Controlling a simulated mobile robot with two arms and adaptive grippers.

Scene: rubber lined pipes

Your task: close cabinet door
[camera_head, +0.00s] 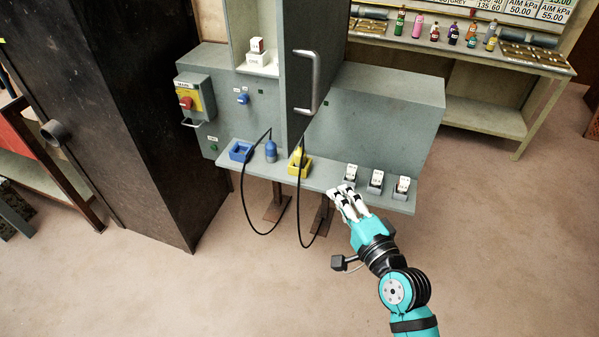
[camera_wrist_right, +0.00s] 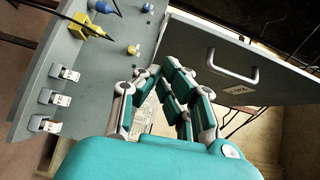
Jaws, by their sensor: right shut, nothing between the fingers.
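The cabinet door (camera_head: 318,45) is a dark panel with a pale bar handle (camera_head: 314,85). It stands open, swung out from the grey cabinet (camera_head: 385,110), with the pale interior (camera_head: 241,25) showing to its left. In the right wrist view the door (camera_wrist_right: 205,45) and its handle (camera_wrist_right: 234,72) are beyond the fingers, to the right. My right gripper (camera_head: 346,190) is at the front edge of the cabinet's lower shelf, below and right of the handle. Its fingers (camera_wrist_right: 160,75) are shut and empty, apart from the handle. My left gripper is out of view.
The lower shelf (camera_head: 320,175) carries blue and yellow sockets with hanging black cables, and white switch blocks (camera_head: 375,180). A dark tall cabinet (camera_head: 110,110) stands left. A workbench with bottles (camera_head: 460,45) is behind right. The floor in front is clear.

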